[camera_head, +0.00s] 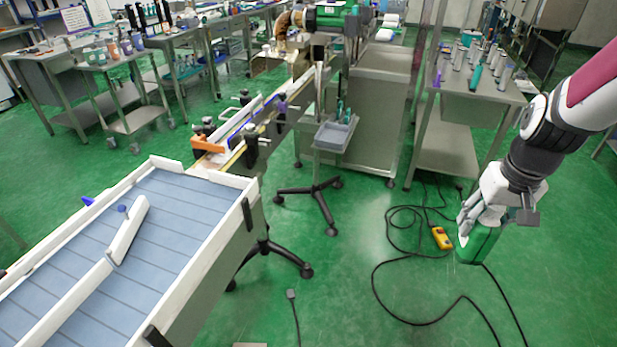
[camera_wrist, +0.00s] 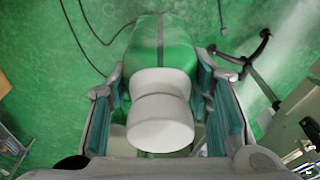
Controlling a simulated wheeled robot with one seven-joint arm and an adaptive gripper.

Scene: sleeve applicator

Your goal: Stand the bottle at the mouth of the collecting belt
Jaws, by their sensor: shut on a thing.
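The bottle is green with a white cap; in the head view its green body (camera_head: 478,243) hangs below my gripper (camera_head: 487,212) at the right, over the floor. In the wrist view the bottle (camera_wrist: 160,50) lies between the two teal-padded fingers of my gripper (camera_wrist: 160,100), which are shut on it, with the white cap toward the camera. The collecting belt (camera_head: 175,210) is the blue-grey slatted surface with white side rails at the lower left. Its far end meets a narrow conveyor (camera_head: 240,150). The bottle is well to the right of the belt, apart from it.
A white guide bar (camera_head: 128,232) with a blue knob stands on the belt. A stand with a grey tray (camera_head: 335,134) is beyond the belt. Black cable and a yellow pendant (camera_head: 441,238) lie on the floor. A bench (camera_head: 470,95) with several bottles is behind my arm.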

